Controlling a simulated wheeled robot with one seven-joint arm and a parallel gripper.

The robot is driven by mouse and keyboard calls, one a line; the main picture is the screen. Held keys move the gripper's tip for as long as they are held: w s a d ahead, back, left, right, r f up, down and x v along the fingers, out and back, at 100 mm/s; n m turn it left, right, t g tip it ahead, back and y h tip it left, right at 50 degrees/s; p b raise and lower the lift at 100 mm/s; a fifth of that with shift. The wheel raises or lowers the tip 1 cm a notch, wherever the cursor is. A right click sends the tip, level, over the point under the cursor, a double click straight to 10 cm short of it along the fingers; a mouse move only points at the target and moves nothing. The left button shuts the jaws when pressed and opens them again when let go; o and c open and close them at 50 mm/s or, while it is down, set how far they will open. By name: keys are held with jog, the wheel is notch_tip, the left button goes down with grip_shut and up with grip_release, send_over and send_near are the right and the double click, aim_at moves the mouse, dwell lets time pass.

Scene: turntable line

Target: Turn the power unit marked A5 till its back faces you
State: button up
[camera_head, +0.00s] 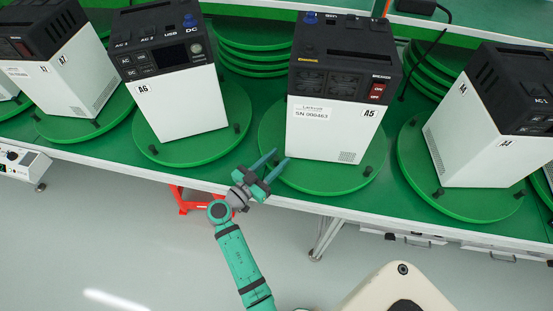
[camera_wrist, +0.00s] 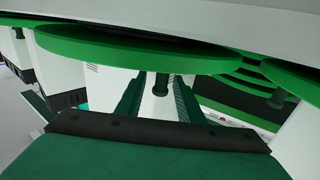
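The power unit marked A5 (camera_head: 333,122) stands upright on a round green turntable (camera_head: 328,185). The face towards me has two round sockets, a red breaker switch, a serial number label and a small vent, and looks like a back panel. A dark peg (camera_head: 367,171) stands at the disc's front right. My gripper (camera_head: 281,156) is at the disc's front left edge, its two fingers apart. In the wrist view a dark peg (camera_wrist: 161,84) on a green disc (camera_wrist: 150,48) shows between the fingers (camera_wrist: 157,98); contact cannot be told.
Unit A6 (camera_head: 182,105) on its turntable stands to the left, another unit (camera_head: 480,140) to the right, and unit A7 (camera_head: 75,80) at far left. Stacked green discs (camera_head: 250,62) lie behind. A red stool-like object (camera_head: 190,203) is under the table's front edge. The floor in front is mostly clear.

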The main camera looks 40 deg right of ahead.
jog(key=shift+d, duration=0.1)
grip_shut()
jog(key=shift+w, duration=0.9)
grip_release()
jog(key=shift+s, duration=0.1)
jog(key=a, duration=0.3)
jog(key=s+a, duration=0.1)
jog(key=a, duration=0.3)
jog(key=s+a, duration=0.1)
jog(key=a, duration=0.2)
jog(key=shift+a, duration=0.3)
jog(key=shift+s, duration=0.1)
